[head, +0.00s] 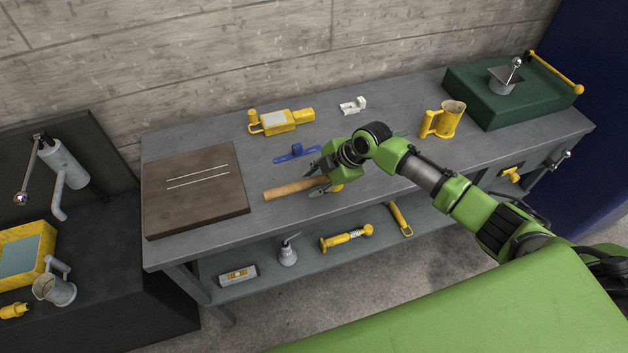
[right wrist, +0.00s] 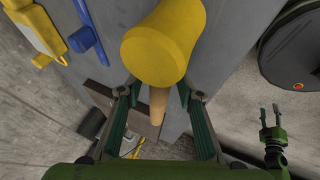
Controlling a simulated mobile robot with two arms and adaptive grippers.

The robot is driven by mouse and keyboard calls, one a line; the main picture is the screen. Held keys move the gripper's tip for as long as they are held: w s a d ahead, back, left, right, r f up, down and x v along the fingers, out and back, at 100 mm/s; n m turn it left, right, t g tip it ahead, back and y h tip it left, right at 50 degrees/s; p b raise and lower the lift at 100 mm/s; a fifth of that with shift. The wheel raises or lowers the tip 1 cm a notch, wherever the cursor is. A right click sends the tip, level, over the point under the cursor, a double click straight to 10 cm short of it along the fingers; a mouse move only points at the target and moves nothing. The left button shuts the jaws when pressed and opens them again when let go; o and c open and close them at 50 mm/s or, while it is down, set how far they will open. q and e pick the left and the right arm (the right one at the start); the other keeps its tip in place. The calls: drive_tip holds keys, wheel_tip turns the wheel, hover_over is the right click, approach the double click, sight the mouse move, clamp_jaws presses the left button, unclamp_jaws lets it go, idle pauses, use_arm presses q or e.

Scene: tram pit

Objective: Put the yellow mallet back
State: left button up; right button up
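The yellow mallet lies on the grey workbench (head: 385,180). Its wooden handle (head: 288,189) points left in the head view, and its yellow head is mostly hidden there behind my right gripper (head: 314,182). In the right wrist view the yellow mallet head (right wrist: 163,45) is large and close, with the handle (right wrist: 158,106) running between the fingers. My right gripper (right wrist: 158,88) is open around the handle, with a gap on both sides. My left gripper (right wrist: 270,114) shows small in the right wrist view, with its fingers apart and nothing between them. It is outside the head view.
A blue tool (head: 297,154) lies just behind the mallet. A brown board (head: 195,187) is at the bench's left end. A yellow device (head: 281,122), white part (head: 353,105), yellow mug (head: 442,120) and green block (head: 485,100) stand farther back. The lower shelf (head: 310,262) holds several tools.

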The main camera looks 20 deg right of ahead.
drive_tip(key=shift+d, duration=0.1)
drive_tip(key=b+v, duration=0.1)
drive_tip(key=v, duration=0.1)
drive_tip(key=b+v, duration=0.2)
drive_tip(key=shift+s+d+r, duration=0.2)
drive_tip(key=shift+s+d, duration=0.05)
drive_tip(key=shift+d, duration=0.25)
drive_tip(key=b+v, duration=0.1)
drive_tip(key=v, duration=0.7)
drive_tip(key=shift+r, duration=0.4)
